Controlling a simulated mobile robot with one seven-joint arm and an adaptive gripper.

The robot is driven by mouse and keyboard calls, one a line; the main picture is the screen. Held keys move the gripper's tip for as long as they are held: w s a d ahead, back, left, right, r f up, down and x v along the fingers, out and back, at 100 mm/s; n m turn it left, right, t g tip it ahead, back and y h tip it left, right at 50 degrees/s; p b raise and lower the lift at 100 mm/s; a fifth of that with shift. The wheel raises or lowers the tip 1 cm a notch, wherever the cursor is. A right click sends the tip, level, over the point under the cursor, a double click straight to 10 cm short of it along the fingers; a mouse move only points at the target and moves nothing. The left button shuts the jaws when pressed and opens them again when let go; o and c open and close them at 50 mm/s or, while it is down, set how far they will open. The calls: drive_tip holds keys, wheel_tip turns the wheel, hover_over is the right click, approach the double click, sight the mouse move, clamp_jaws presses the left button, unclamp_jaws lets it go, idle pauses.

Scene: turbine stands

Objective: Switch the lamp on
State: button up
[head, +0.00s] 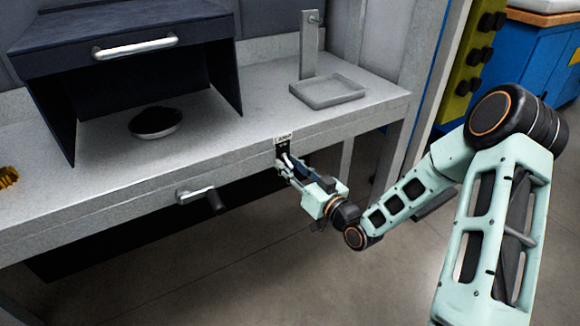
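A small dark switch plate with a pale label (283,138) is on the front edge of the grey bench, near its right end. The label is too small to read surely. My gripper (283,164) is right at this plate, just below the label, with its fingers pointing at it. The fingers hide the lower part of the plate, and I cannot tell whether they touch it. The finger gap is too small to judge. No lit lamp is visible.
The bench (240,155) carries a dark hood (120,45) with a white handle, a dark bowl (155,122) under it, and a grey tray with a post (328,92). A crank handle (197,194) sticks out below the bench front. The floor in front is clear.

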sight(287, 160)
clamp_jaws()
drive_tip(key=shift+r, duration=0.1)
drive_tip(key=r+g+h+p, duration=0.1)
drive_tip(key=p, duration=0.2)
drive_tip(key=g+p, duration=0.1)
drive_tip(key=p, duration=0.2)
drive_tip(key=shift+s+d+r+h, duration=0.1)
drive_tip(key=shift+s+r+h, duration=0.05)
drive_tip(key=shift+r+h, duration=0.25)
drive_tip(key=g+h+p, duration=0.1)
drive_tip(key=g+p, duration=0.1)
drive_tip(key=p, duration=0.2)
drive_tip(key=r+g+h+p, duration=0.1)
drive_tip(key=p, duration=0.3)
drive_tip(key=shift+r+g+h+p, duration=0.15)
drive_tip(key=shift+g+h+p, duration=0.25)
drive_tip(key=shift+r+g+h+p, duration=0.1)
drive_tip(key=shift+g+h+p, duration=0.45)
drive_tip(key=shift+p, duration=0.7)
drive_tip(key=shift+g+p, duration=0.35)
drive_tip(key=shift+p, duration=0.05)
drive_tip(key=shift+f+m, duration=0.2)
drive_tip(key=shift+m, duration=0.1)
